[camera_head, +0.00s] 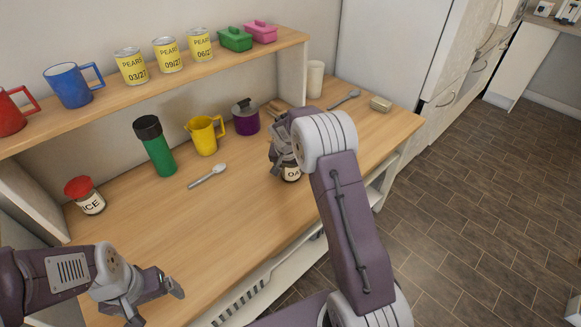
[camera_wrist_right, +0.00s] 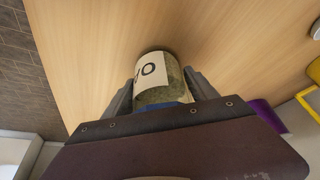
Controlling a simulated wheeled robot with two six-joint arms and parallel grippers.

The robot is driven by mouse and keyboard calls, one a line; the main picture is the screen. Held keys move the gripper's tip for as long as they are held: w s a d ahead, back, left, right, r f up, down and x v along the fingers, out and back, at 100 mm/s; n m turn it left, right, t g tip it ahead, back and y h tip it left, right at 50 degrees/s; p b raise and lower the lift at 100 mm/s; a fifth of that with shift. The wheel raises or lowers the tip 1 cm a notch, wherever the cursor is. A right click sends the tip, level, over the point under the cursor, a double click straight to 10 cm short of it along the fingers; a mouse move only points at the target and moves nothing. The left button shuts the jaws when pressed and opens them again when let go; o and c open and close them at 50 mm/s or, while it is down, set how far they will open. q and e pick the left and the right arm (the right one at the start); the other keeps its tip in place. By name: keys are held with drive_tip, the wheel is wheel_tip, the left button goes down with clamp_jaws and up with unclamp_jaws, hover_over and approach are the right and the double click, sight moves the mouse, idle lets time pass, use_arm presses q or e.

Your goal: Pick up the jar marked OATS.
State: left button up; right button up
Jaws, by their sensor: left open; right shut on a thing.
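The jar marked OATS (camera_head: 291,173) is at the right part of the counter, mostly hidden behind my right gripper and arm; only the letters "OA" of its label show. In the right wrist view the jar (camera_wrist_right: 155,82) sits between the two fingers, with a white label, greenish contents and a blue edge near the palm. My right gripper (camera_head: 283,160) is shut on the jar. Whether the jar touches the counter is hard to tell. My left gripper (camera_head: 158,300) is open and empty over the counter's front left.
The wooden counter (camera_head: 240,205) holds a red-lidded jar (camera_head: 86,196), green flask (camera_head: 156,150), spoon (camera_head: 207,176), yellow mug (camera_head: 205,136), purple pot (camera_head: 246,118) and white cup (camera_head: 315,80). The shelf (camera_head: 150,88) above carries mugs, cans and tubs. The counter's front middle is clear.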

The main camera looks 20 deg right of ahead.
drive_tip(key=shift+r, duration=0.1)
drive_tip(key=shift+r, duration=0.3)
use_arm(q)
drive_tip(key=shift+r+p, duration=0.45)
use_arm(e)
drive_tip(key=r, duration=0.2)
drive_tip(key=d+r, duration=0.1)
drive_tip(key=r, duration=0.1)
drive_tip(key=d+r, duration=0.2)
drive_tip(key=d, duration=0.1)
drive_tip(key=d+r+p, duration=0.1)
drive_tip(key=d+r, duration=0.1)
drive_tip(key=d, duration=0.1)
drive_tip(key=d+r, duration=0.2)
drive_tip(key=d, duration=0.2)
drive_tip(key=shift+p, duration=0.35)
use_arm(q)
drive_tip(key=shift+r, duration=0.8)
use_arm(e)
drive_tip(key=shift+d+r, duration=0.1)
drive_tip(key=shift+d, duration=0.3)
